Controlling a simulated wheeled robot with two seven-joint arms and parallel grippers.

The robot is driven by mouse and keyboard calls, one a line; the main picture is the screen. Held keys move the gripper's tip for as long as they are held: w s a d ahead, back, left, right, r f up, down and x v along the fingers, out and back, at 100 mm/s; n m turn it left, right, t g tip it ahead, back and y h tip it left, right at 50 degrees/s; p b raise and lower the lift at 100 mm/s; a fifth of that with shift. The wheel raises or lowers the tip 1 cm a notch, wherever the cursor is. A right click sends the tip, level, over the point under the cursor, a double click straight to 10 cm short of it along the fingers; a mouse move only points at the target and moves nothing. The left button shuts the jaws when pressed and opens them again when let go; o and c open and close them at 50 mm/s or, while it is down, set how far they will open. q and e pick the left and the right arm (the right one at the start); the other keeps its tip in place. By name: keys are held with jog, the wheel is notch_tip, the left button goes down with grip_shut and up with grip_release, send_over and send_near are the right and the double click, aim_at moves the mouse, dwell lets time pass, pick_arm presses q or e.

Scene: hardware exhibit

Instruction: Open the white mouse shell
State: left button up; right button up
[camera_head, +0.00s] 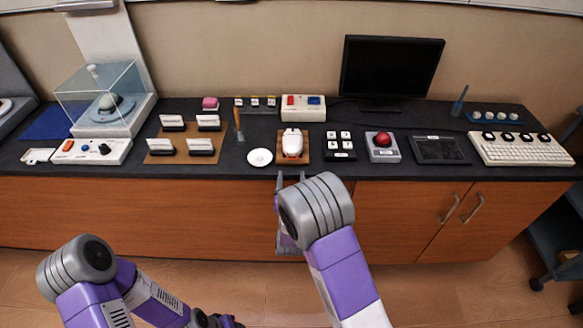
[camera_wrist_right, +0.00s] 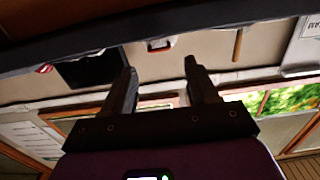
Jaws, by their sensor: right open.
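The white mouse (camera_head: 292,143) with red parts sits on a brown wooden base (camera_head: 306,156) at the middle of the dark counter. Its shell looks closed, though the detail is small. My right gripper (camera_head: 291,175) is open and empty at the counter's front edge, just in front of the mouse and apart from it. The wrist view shows its two fingers (camera_wrist_right: 161,66) spread, with a small white-and-red thing (camera_wrist_right: 160,45), likely the mouse, beyond the gap. My left arm is low at the left; a dark part at its end (camera_head: 215,320) is cut by the frame's bottom.
A white round dish (camera_head: 260,157) lies left of the mouse and a black key block (camera_head: 340,145) right of it. A red-and-blue switch box (camera_head: 303,107) stands behind. Counter space directly before the mouse is narrow.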

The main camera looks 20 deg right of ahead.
aim_at(292, 159)
jog(key=b+x, duration=0.1)
jog(key=x, duration=0.6)
jog(key=shift+w, duration=0.2)
jog(key=shift+c, duration=0.4)
grip_shut()
